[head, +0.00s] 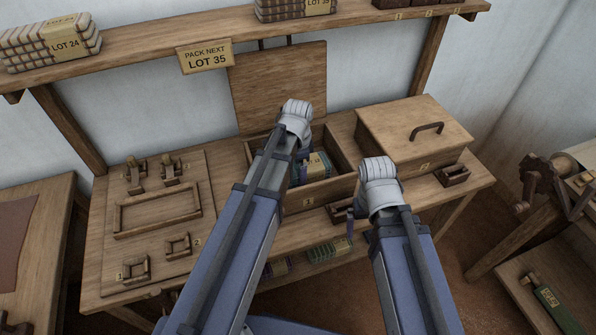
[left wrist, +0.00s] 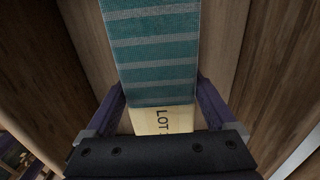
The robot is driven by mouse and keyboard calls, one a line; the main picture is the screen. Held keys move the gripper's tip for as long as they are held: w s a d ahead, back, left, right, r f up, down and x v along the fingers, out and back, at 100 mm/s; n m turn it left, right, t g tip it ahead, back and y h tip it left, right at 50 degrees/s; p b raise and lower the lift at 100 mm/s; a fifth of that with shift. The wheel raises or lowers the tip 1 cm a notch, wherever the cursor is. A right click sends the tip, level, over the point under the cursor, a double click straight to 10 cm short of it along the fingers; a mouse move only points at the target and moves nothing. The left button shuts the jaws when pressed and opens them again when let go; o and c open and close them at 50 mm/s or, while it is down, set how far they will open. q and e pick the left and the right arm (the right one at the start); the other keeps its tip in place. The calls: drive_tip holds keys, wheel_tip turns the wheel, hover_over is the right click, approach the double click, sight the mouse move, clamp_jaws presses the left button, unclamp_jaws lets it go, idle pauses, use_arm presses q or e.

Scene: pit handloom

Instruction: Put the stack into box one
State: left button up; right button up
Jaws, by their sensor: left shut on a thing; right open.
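The stack (head: 318,168) of teal striped cloth with a cream LOT band is inside the open wooden box one (head: 328,188), marked 1. In the left wrist view the stack (left wrist: 152,55) lies between the purple fingers, with wooden walls on both sides. My left gripper (head: 302,166) is shut on the stack at its banded part; the lot number is cut off. My arm hides the left part of the box. Whether the stack touches the box floor cannot be told. My right gripper (head: 351,218) is open and empty, in front of the box near the bench's front edge.
Box one's lid (head: 280,88) stands upright behind it. A closed box (head: 405,140) with a handle stands to the right. A sign (head: 206,57) reads PACK NEXT LOT 35. A shelf (head: 160,38) with stacks runs above. A board with frames (head: 155,215) lies at left.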

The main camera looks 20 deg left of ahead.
sight(298, 166)
use_arm(q)
drive_tip(key=o, duration=1.2)
wheel_tip(298, 166, up, 12)
drive_tip(key=p, duration=1.2)
drive_tip(key=shift+r+p, duration=0.1)
drive_tip(key=shift+p, duration=0.2)
